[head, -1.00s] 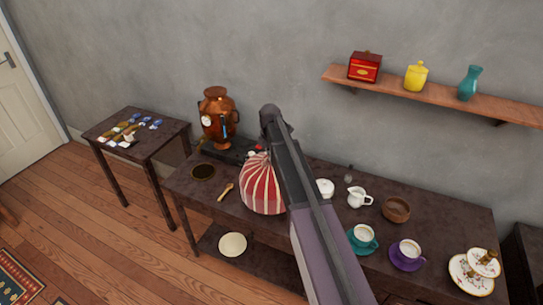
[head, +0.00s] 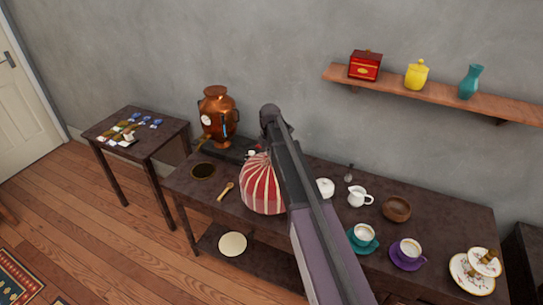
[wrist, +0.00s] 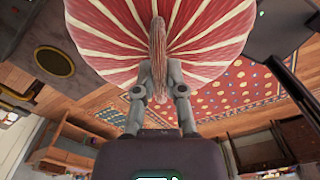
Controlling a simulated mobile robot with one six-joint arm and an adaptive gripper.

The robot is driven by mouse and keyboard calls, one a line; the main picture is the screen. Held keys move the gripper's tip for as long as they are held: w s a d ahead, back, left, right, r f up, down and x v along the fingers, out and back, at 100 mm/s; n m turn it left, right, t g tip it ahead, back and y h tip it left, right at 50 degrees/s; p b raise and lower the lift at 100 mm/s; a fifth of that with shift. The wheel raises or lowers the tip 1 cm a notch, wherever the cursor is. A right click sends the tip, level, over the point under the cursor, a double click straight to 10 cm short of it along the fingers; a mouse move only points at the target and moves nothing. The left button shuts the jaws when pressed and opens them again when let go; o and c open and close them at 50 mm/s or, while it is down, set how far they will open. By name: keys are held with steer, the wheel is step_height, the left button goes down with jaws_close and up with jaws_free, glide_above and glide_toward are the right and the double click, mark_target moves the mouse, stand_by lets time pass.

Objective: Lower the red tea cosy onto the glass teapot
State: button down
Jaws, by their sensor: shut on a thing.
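The red tea cosy (head: 261,186) has cream stripes and shows at the left of the dark table in the head view, partly behind my arm. In the wrist view the cosy (wrist: 205,28) spreads out wide beyond the fingers. My gripper (wrist: 158,82) is shut on a gathered fold of the cosy at its top. In the head view my arm hides the gripper. I cannot make out the glass teapot in either view. Whether it is under the cosy, and whether the cosy touches the table, I cannot tell.
A copper samovar (head: 216,115) stands behind and left of the cosy. A wooden spoon (head: 226,191) and a round dark disc (head: 203,171) lie to its left. A white lidded pot (head: 325,187), creamer (head: 359,196), wooden bowl (head: 397,209) and teal cup (head: 363,235) stand to the right.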

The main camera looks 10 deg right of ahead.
mark_target(270, 162)
steer(key=shift+f, duration=0.25)
steer(key=shift+f+b, duration=2.95)
steer(key=shift+b, duration=0.25)
steer(key=shift+f+b, duration=0.45)
steer(key=shift+f, duration=0.05)
steer(key=c, duration=0.6)
jaws_free()
steer(key=shift+c, duration=0.2)
steer(key=o, duration=0.6)
steer(key=shift+c, duration=0.2)
steer(key=shift+r, duration=0.1)
